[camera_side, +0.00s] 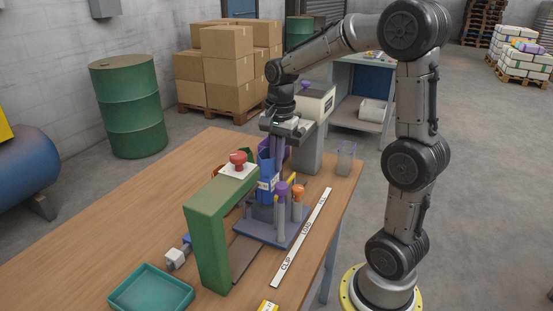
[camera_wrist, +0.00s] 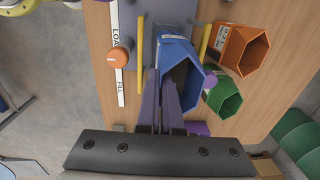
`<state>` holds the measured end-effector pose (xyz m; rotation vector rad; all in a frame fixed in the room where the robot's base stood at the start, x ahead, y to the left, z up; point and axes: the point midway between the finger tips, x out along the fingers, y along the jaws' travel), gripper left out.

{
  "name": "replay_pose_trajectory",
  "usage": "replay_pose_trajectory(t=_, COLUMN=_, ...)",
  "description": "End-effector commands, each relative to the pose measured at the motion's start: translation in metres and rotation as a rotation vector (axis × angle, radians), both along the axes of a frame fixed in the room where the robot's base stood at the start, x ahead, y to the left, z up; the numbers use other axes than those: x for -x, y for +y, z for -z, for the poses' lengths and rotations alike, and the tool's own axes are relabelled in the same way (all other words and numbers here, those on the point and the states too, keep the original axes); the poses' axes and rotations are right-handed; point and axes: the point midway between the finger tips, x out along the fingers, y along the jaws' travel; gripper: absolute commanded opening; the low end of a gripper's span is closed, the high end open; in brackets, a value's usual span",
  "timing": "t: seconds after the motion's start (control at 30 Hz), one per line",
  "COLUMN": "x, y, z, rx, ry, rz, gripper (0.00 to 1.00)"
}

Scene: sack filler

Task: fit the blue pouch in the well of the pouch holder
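The blue pouch (camera_side: 266,168) is an open-topped blue container with a pale label, standing upright over the pouch holder (camera_side: 270,232), a grey-blue base with posts. In the wrist view the pouch (camera_wrist: 178,52) lies between two yellow rods of the holder. My gripper (camera_side: 280,165) points down at the pouch. In the wrist view its two long fingers (camera_wrist: 160,75) are close together at the pouch's near left wall and look shut on that wall. The well is hidden under the pouch, so I cannot tell how deep the pouch sits.
An orange pouch (camera_wrist: 237,52), a green pouch (camera_wrist: 225,98) and a purple one (camera_wrist: 197,129) stand nearby. Knobs, orange (camera_side: 298,190) and purple (camera_side: 281,188), rise from the holder's front. A green arch (camera_side: 210,225) with a red button and a teal tray (camera_side: 150,291) are left.

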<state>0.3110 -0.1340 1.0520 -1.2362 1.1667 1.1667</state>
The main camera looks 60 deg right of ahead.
Motion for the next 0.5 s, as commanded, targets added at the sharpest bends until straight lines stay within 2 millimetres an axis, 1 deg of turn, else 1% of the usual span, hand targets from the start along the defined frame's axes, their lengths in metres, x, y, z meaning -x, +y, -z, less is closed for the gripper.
replay_pose_trajectory(t=0.5, x=0.0, y=0.0, z=0.017, rx=0.0, ry=0.001, rz=0.0, gripper=0.0)
